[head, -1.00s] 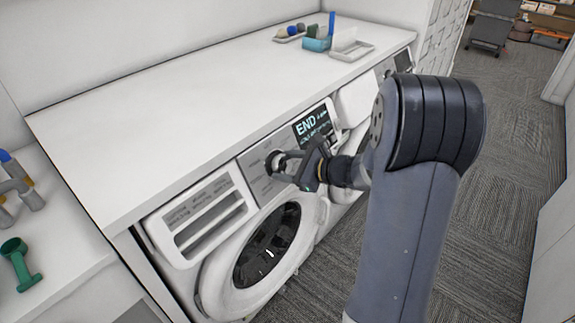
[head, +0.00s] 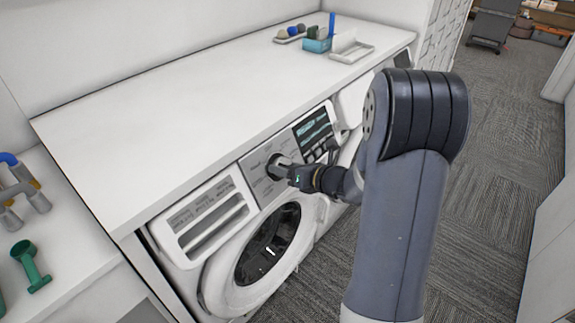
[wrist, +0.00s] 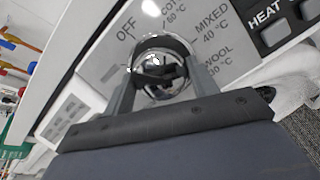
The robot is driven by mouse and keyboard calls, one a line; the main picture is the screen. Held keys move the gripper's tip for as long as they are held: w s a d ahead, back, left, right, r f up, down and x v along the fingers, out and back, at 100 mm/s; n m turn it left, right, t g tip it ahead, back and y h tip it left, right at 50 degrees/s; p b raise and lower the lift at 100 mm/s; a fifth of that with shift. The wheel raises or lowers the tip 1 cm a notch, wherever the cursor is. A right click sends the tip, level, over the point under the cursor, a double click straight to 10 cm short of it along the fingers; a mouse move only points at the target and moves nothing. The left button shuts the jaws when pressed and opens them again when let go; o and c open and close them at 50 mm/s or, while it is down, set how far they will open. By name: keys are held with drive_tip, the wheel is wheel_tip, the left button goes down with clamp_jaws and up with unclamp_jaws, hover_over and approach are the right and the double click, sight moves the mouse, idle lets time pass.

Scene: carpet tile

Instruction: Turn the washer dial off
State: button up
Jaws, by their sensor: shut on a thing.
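The washer (head: 215,275) stands under a white counter, with its round door below the control panel. The washer dial (head: 272,165) is a round chrome knob on the grey panel. My gripper (head: 281,170) is at the dial. In the wrist view the fingers of my gripper (wrist: 163,82) lie on both sides of the chrome dial (wrist: 160,70), shut on it. The printed label OFF (wrist: 127,28) lies up and left of the dial; COTTON, MIXED and WOOL labels run down its right side. The dial's pointer is not clear to me.
The display (head: 313,130) is right of the dial. A second machine (head: 355,103) stands farther right. The white counter (head: 170,110) is mostly clear, with a blue holder (head: 317,44) and tray at its far end.

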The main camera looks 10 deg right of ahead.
drive_tip(key=m+p, duration=0.2)
drive_tip(key=m, duration=0.2)
drive_tip(key=shift+r+m+h, duration=0.15)
drive_tip(key=shift+m+h, duration=0.25)
drive_tip(key=shift+m+h+p, duration=0.3)
drive_tip(key=shift+m+p, duration=0.55)
drive_tip(key=shift+m, duration=0.65)
drive_tip(key=o, duration=1)
drive_tip(key=v, duration=1)
drive_tip(key=shift+s+d, duration=0.15)
drive_tip(key=shift+s, duration=0.3)
